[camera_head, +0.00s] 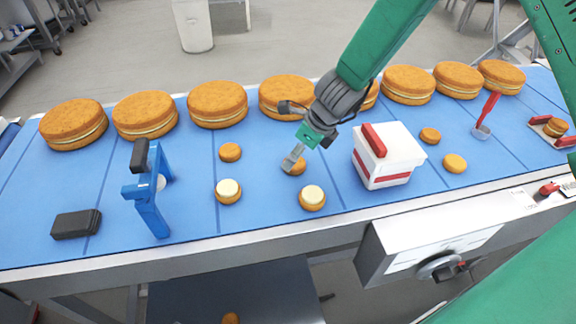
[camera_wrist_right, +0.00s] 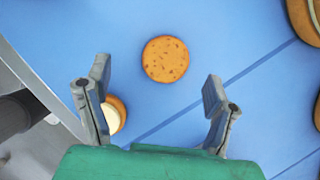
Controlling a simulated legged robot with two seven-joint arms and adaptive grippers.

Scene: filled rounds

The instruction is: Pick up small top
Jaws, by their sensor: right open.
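A small brown top (camera_wrist_right: 165,59) lies flat on the blue belt in the right wrist view, just beyond and between my fingertips. In the head view this top (camera_head: 299,168) is partly hidden by my gripper. My right gripper (camera_head: 292,161) is open and empty above it; its spread fingers also show in the wrist view (camera_wrist_right: 157,82). Other small tops lie at left (camera_head: 230,152) and right (camera_head: 430,135), with a paler one (camera_head: 455,163). Two cream-covered small rounds (camera_head: 228,191) (camera_head: 312,197) lie nearer the front edge. My left gripper is not in view.
Several large filled rounds (camera_head: 217,104) line the back. A white box with a red handle (camera_head: 388,160) stands right of my gripper. A blue stand (camera_head: 148,205) and black block (camera_head: 76,224) are left. A red-handled scoop (camera_head: 486,115) and red-edged tray (camera_head: 540,122) are right.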

